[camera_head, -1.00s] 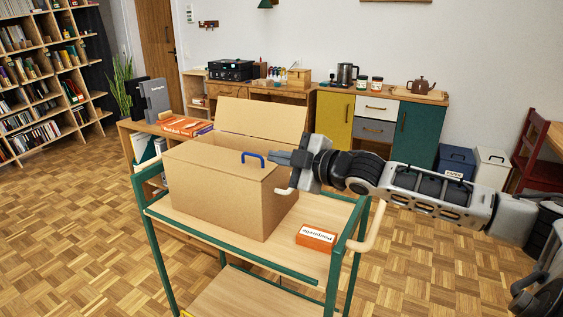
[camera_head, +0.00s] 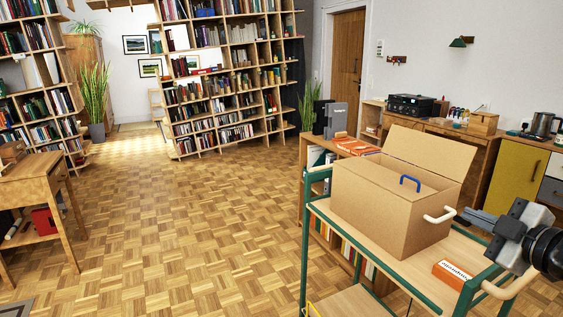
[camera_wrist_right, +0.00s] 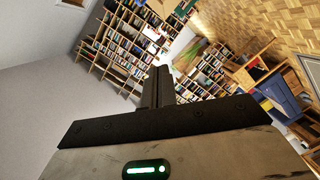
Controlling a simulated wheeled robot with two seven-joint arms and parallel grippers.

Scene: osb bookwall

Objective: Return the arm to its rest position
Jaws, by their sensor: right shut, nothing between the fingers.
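My right gripper (camera_head: 468,216) is at the right of the head view, shut with nothing between its fingers. It is just to the right of the cardboard box (camera_head: 385,205) and seems to be above the trolley's right side. In the right wrist view its closed fingers (camera_wrist_right: 157,88) point out toward the bookshelves. Most of my right arm is beyond the head view's right edge. My left gripper shows in neither view.
A low shelf (camera_head: 314,157) stands behind. Bookshelves (camera_head: 225,90) line the back.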

